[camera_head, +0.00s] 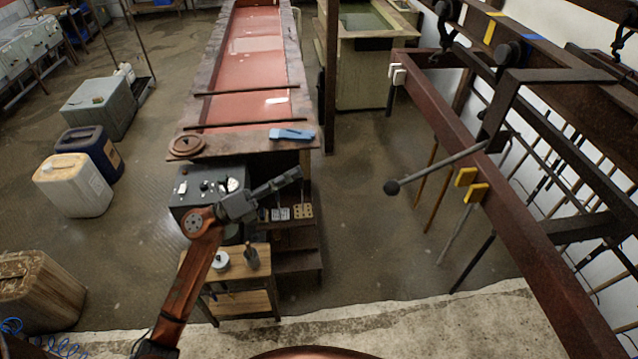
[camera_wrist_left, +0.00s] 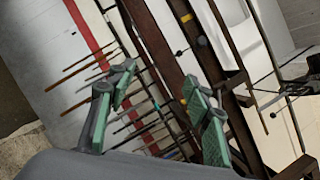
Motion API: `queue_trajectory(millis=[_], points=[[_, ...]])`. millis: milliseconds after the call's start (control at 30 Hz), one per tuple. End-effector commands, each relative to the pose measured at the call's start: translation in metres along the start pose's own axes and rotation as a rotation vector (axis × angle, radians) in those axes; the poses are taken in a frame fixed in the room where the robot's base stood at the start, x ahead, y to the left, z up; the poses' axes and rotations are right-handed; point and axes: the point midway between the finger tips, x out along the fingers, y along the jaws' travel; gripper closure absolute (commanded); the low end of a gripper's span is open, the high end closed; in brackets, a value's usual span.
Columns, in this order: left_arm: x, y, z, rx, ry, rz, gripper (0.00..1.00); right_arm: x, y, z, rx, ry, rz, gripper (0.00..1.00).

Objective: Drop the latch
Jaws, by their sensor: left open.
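The likely latch is a grey rod (camera_head: 440,168) with a black ball knob at its left end. It sticks out leftward and slightly down from a dark bracket (camera_head: 503,100) on the brown rail (camera_head: 455,125), at the right of the head view. Two yellow blocks (camera_head: 472,185) sit on the rail just below the rod. My left gripper (camera_head: 284,183) is in the middle of the head view, well left of the knob and apart from it. In the left wrist view its green-padded fingers (camera_wrist_left: 160,82) are spread and empty. My right gripper is out of view.
A long red-topped bench (camera_head: 258,60) with a blue clip (camera_head: 291,134) lies beyond my left gripper. A dark control box (camera_head: 205,188) and a small wooden stand (camera_head: 245,265) are beside my arm. Open floor separates the bench from the rail. Canisters (camera_head: 72,185) stand at left.

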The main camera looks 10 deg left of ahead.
Motion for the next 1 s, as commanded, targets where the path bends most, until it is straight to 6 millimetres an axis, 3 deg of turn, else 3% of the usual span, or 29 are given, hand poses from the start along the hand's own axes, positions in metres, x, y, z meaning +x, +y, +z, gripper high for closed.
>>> queue_trajectory(millis=[33,100,200,300,400,567,1000], points=[[0.012,-0.044,0.000,0.119,0.063,-0.037,0.54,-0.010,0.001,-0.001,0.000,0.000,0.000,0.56],[0.022,-0.089,-0.011,0.275,0.144,-0.075,0.54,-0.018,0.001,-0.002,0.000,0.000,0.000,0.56],[0.029,-0.141,-0.029,0.487,0.247,-0.115,0.54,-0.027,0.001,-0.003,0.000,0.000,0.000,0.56],[0.030,-0.175,-0.046,0.658,0.326,-0.140,0.54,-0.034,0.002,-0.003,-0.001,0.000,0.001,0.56],[0.029,-0.192,-0.057,0.767,0.373,-0.150,0.54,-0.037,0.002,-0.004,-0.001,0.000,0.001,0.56],[0.035,-0.197,-0.065,0.814,0.395,-0.154,0.54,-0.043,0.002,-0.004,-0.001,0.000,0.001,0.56],[0.092,-0.197,-0.088,0.807,0.392,-0.155,0.54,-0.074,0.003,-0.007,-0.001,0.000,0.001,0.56]])
